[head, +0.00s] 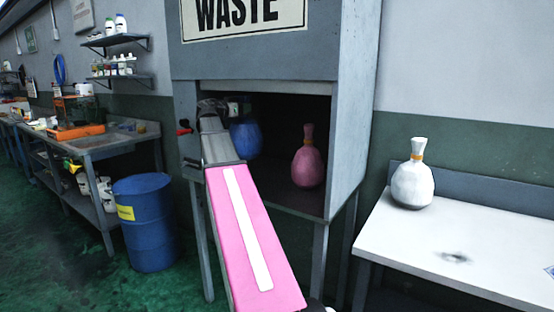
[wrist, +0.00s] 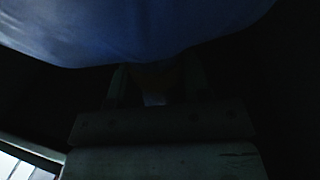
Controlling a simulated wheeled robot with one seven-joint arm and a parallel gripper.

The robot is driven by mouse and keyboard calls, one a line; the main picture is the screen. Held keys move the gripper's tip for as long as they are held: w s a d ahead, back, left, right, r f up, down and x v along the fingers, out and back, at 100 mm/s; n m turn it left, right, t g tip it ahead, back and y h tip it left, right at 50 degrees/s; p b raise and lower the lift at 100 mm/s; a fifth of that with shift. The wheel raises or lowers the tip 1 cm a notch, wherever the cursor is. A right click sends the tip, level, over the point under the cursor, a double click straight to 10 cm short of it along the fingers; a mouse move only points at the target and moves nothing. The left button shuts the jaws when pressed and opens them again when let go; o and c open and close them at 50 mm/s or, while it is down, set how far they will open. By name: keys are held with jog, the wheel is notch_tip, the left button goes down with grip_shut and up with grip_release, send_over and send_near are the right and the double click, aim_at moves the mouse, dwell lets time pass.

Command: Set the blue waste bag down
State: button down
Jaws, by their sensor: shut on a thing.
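The blue waste bag (head: 246,139) is inside the open waste cabinet, on the left side of its opening. My gripper (head: 236,108) reaches in from the front and is shut on the bag's neck. In the wrist view the blue bag (wrist: 140,30) fills the top, and its dim orange neck lies between the fingers of my gripper (wrist: 158,85). The bag hangs roughly upright; my arm hides part of its lower left, and I cannot tell whether its base touches the cabinet floor (head: 285,199).
A pink bag (head: 308,160) stands in the cabinet to the right, with a gap between it and the blue bag. The cabinet's right wall (head: 350,110) and top panel bound the opening. A white bag (head: 412,185) stands on the white table. A blue barrel (head: 147,225) stands left.

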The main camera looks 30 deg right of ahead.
aim_at(240, 133)
jog(key=w+d+f, duration=0.3)
jog(key=d+f, duration=0.7)
jog(key=shift+d+f, duration=0.3)
jog(key=shift+w+f, duration=0.1)
jog(key=shift+f, duration=0.2)
jog(key=c, duration=0.5)
grip_release()
jog(key=shift+r, duration=0.1)
jog(key=a, duration=0.4)
jog(key=s+a, duration=0.1)
jog(key=a, duration=0.3)
jog(key=s+a, duration=0.1)
jog(key=a, duration=0.3)
jog(key=shift+s+r, duration=0.2)
jog(key=shift+d, duration=0.1)
